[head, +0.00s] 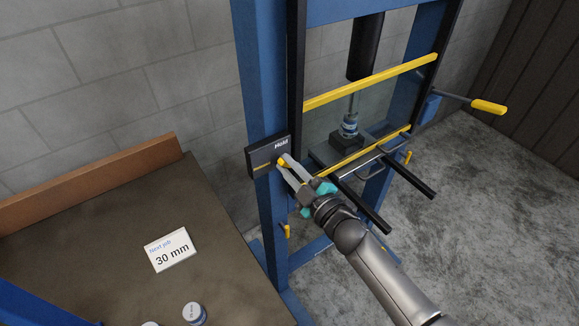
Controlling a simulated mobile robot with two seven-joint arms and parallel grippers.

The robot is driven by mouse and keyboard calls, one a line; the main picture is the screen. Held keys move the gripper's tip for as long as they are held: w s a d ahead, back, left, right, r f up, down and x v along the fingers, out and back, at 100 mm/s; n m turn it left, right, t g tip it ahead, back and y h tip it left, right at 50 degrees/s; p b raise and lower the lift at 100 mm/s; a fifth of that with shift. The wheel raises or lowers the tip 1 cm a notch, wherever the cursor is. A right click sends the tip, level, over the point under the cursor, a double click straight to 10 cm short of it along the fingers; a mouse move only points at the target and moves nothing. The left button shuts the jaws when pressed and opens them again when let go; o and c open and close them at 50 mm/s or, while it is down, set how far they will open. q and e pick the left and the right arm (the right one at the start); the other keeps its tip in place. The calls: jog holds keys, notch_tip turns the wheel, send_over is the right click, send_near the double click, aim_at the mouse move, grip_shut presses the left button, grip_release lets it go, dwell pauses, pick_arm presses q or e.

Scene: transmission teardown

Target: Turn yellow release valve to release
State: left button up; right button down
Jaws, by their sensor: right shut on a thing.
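The yellow release valve (282,162) sits on a dark panel (260,157) fixed to the blue press frame (262,90). The panel carries the word "Hold" at its upper right and a smaller yellow label. My right gripper (284,164) reaches up from the lower right and is shut on the valve. The fingers hide part of the valve, so its exact angle is hard to tell. My left gripper does not show.
Yellow bars cross the press (370,81), and a yellow-tipped lever (488,106) sticks out right. A metal cylinder (349,126) stands under the ram. Dark rails jut forward near my right arm. The workbench (90,240) at left holds a "30 mm" card (170,250) and small cylinders (194,313).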

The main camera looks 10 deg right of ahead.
jog(key=shift+a+f+n+b, duration=0.15)
jog(key=shift+n+b, duration=0.4)
jog(key=shift+n, duration=1.45)
jog(key=shift+f+n+b, duration=0.25)
jog(key=shift+n+b, duration=0.3)
jog(key=shift+n, duration=1.45)
jog(key=c, duration=0.8)
grip_release()
jog(key=shift+c, duration=0.2)
jog(key=shift+s, duration=0.1)
jog(key=b+v, duration=0.1)
jog(key=v, duration=1.4)
jog(key=shift+b, duration=0.3)
